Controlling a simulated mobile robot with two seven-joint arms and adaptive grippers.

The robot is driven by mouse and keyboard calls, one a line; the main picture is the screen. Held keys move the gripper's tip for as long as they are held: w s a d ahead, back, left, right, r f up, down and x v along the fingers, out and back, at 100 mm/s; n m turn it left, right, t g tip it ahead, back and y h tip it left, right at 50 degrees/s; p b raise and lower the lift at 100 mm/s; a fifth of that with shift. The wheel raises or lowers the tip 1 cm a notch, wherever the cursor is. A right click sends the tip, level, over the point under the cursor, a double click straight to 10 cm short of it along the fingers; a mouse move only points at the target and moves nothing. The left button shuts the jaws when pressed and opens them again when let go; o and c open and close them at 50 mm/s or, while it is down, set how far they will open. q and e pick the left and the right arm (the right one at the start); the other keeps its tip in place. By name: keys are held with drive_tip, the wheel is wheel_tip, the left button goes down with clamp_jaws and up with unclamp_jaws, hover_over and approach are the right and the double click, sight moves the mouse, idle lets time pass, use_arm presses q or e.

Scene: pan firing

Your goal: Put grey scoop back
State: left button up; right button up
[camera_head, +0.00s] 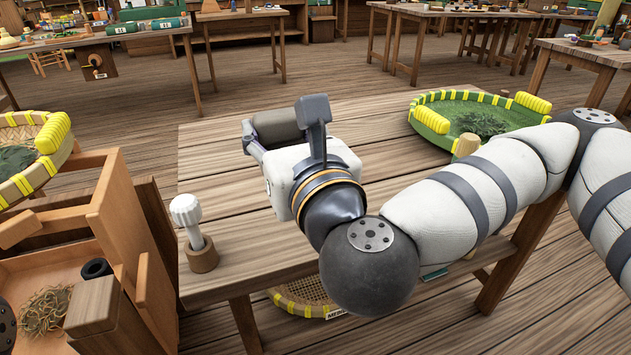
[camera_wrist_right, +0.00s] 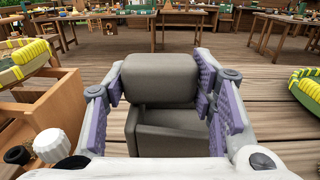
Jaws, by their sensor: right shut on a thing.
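The grey scoop (camera_head: 277,127) is a dark grey, box-like piece held at the end of my right arm, over the plank table. In the right wrist view it fills the middle (camera_wrist_right: 165,70), with an upright back and an open tray-like hollow. My right gripper (camera_wrist_right: 160,95) is shut on it, with purple pads on both of its sides. In the head view most of the gripper is hidden behind my wrist. I cannot tell whether the scoop touches the table. My left gripper is not in view.
A white-headed tool (camera_head: 187,212) stands in a round wooden holder (camera_head: 202,257) at the table's left edge. A wooden cabinet (camera_head: 145,225) is at the left. A green tray (camera_head: 425,118) of leaves stands at the back right. The tabletop (camera_head: 225,160) around the scoop is mostly clear.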

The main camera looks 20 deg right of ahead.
drive_tip(key=shift+w+d+f+b, duration=0.35)
drive_tip(key=shift+w+d+f, duration=0.8)
drive_tip(key=shift+w+f, duration=0.85)
drive_tip(key=shift+w+d+f+b, duration=0.4)
drive_tip(key=shift+w+d+f, duration=0.75)
drive_tip(key=shift+w+f, duration=0.9)
drive_tip(key=shift+w+d+f+b, duration=0.35)
drive_tip(key=shift+w+d+f, duration=0.8)
drive_tip(key=shift+w+f, duration=0.85)
drive_tip(key=o, duration=1.1)
drive_tip(key=shift+s+f, duration=0.3)
drive_tip(key=shift+f, duration=0.15)
drive_tip(key=o, duration=0.5)
drive_tip(key=shift+r, duration=0.1)
drive_tip(key=shift+c, duration=0.2)
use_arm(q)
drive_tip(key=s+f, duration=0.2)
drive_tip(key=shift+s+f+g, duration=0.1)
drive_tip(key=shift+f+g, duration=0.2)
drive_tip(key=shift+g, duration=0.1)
